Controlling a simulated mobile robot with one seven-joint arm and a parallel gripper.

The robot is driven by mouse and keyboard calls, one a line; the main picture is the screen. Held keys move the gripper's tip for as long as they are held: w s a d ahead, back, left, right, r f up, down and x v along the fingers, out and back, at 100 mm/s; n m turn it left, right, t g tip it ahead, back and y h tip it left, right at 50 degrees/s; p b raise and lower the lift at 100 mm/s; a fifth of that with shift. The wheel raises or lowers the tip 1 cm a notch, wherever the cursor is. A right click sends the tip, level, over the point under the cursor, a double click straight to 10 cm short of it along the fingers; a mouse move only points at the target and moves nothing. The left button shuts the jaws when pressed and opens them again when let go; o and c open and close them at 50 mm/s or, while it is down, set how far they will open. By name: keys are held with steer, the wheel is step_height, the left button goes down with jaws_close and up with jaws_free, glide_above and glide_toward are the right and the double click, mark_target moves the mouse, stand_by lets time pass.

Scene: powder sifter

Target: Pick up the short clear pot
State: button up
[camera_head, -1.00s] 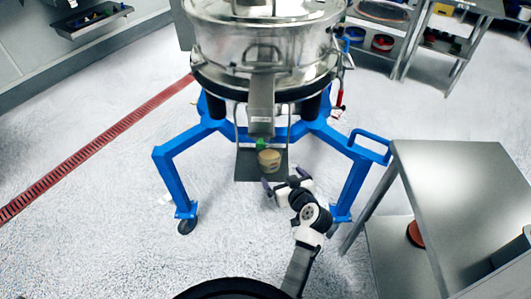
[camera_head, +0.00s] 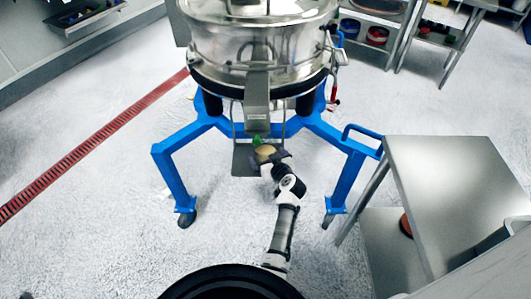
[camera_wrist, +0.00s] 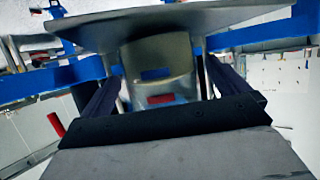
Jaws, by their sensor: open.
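The short clear pot (camera_head: 265,149) holds beige matter and sits on the small dark platform (camera_head: 243,163) under the sifter's spout. My gripper (camera_head: 270,158) is at the pot's near side and covers part of it in the head view. In the wrist view my gripper (camera_wrist: 160,72) is open, with one dark finger on each side of the pot (camera_wrist: 160,52). The pot is between the fingers, and I cannot tell whether either finger touches it. The platform (camera_wrist: 90,22) shows as a grey plate across the top of the wrist view.
The steel sifter (camera_head: 258,45) stands above on a blue wheeled frame (camera_head: 172,172), whose legs flank my arm. A green item (camera_head: 257,140) is just behind the pot. A steel table (camera_head: 455,190) stands at the right.

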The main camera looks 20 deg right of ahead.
steer(key=shift+w+f, duration=0.2)
steer(key=shift+w, duration=0.35)
steer(key=shift+c, duration=0.3)
steer(key=c, duration=1)
steer(key=shift+c, duration=0.5)
steer(key=shift+r, duration=0.1)
